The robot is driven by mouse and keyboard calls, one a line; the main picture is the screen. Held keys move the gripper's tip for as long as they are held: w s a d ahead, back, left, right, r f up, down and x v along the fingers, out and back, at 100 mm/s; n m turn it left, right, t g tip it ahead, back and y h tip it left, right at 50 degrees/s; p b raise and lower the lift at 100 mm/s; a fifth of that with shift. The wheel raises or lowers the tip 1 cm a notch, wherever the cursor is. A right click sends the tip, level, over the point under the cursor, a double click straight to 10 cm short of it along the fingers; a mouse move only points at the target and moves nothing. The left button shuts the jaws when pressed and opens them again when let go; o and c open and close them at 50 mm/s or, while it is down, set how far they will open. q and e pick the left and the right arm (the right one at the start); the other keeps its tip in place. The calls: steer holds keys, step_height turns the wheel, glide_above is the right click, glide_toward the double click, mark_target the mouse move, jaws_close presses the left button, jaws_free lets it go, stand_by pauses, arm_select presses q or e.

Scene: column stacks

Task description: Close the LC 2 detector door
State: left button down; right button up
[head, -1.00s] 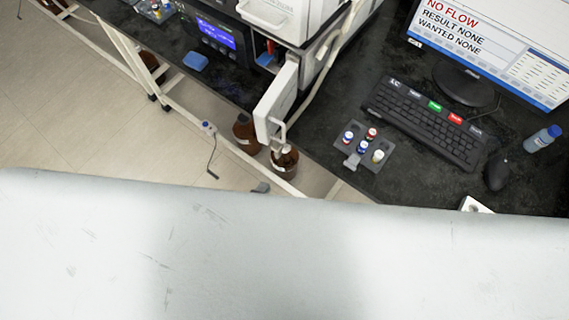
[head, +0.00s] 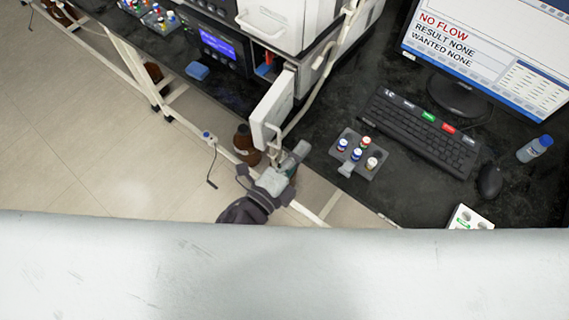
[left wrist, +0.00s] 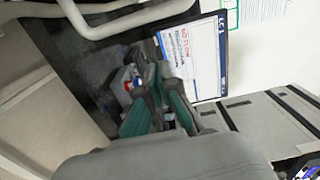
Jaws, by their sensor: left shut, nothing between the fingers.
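The detector door (head: 273,108) is a white panel with a looped handle (head: 291,118). It stands open, sticking out from the instrument stack (head: 290,20) past the bench edge; I cannot read an LC 2 label on it. My left gripper (head: 296,160) is shut and empty, just below the door's lower end and handle in the head view. In the left wrist view its fingers (left wrist: 165,112) have green pads, and a white bar (left wrist: 125,18), probably the handle, crosses above them. Contact with the door cannot be told. My right gripper is not in view.
A grey vial rack (head: 358,155) stands on the black bench right of my left gripper. Beyond it are a keyboard (head: 420,130), a mouse (head: 490,181) and a monitor (head: 490,50). A brown bottle (head: 246,143) stands below, left of the gripper.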

arm_select(q)
steer(key=shift+w+a+f, duration=0.1)
steer(key=shift+w+a, duration=0.1)
steer(key=shift+a, duration=0.85)
steer(key=shift+w+a, duration=0.2)
steer(key=shift+a, duration=0.8)
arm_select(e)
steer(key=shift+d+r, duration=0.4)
arm_select(q)
steer(key=shift+a+p, duration=0.1)
steer(key=shift+p, duration=0.25)
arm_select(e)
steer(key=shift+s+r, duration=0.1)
